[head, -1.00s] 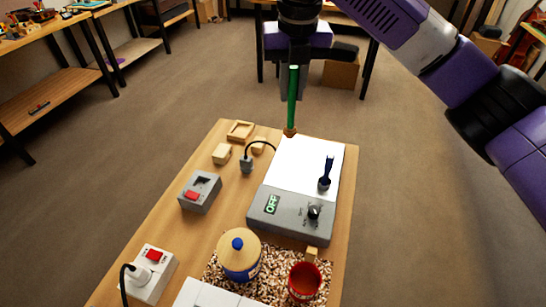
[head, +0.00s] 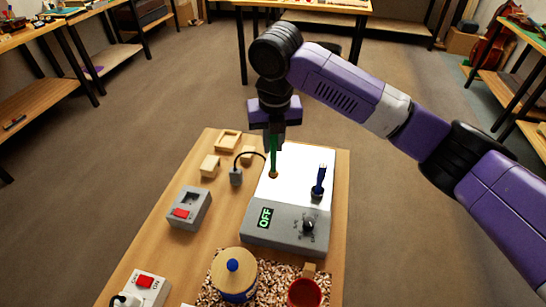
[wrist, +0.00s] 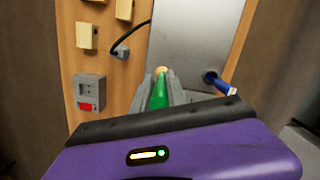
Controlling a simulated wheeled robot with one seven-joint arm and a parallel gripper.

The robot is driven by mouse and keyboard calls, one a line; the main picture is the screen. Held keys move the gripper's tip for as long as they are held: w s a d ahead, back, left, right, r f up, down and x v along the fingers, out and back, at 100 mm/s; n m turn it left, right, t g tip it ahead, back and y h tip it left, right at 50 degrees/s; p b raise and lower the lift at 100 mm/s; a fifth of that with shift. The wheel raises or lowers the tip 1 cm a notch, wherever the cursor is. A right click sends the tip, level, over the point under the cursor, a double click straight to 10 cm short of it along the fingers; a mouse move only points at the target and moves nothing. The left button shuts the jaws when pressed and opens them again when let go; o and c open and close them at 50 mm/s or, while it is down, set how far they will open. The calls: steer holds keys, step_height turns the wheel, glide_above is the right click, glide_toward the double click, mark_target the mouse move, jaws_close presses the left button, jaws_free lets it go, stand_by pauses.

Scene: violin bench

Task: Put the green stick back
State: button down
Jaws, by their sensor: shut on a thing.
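The green stick (head: 273,153) hangs upright in my gripper (head: 274,136), which is shut on its upper part. Its brown lower tip is over the far left part of the plate of a grey device (head: 289,229); I cannot tell whether it touches. In the wrist view the stick (wrist: 159,95) is between the two fingers (wrist: 160,90), pointing away toward the plate. A blue stick (head: 319,180) stands upright at the right of the plate; it also shows in the wrist view (wrist: 220,83). The device's display reads OFF.
A grey box with a red switch (head: 188,208), small wooden blocks (head: 210,166) and a black cable with a plug (head: 236,176) lie left of the device. A blue-knobbed jar (head: 233,275) and a red cup (head: 305,293) stand in front. A white switch box (head: 147,288) reads ON.

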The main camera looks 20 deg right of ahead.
mark_target(273, 159)
steer(key=shift+f, duration=2.7)
steer(key=shift+f, duration=0.2)
steer(key=c, duration=1.3)
jaws_free()
steer(key=shift+c, duration=0.2)
steer(key=shift+r, duration=0.1)
step_height(273, 159, up, 12)
steer(key=s, duration=0.1)
steer(key=shift+s+a+b, duration=0.2)
steer(key=shift+s+b, duration=0.15)
steer(key=shift+s, duration=0.05)
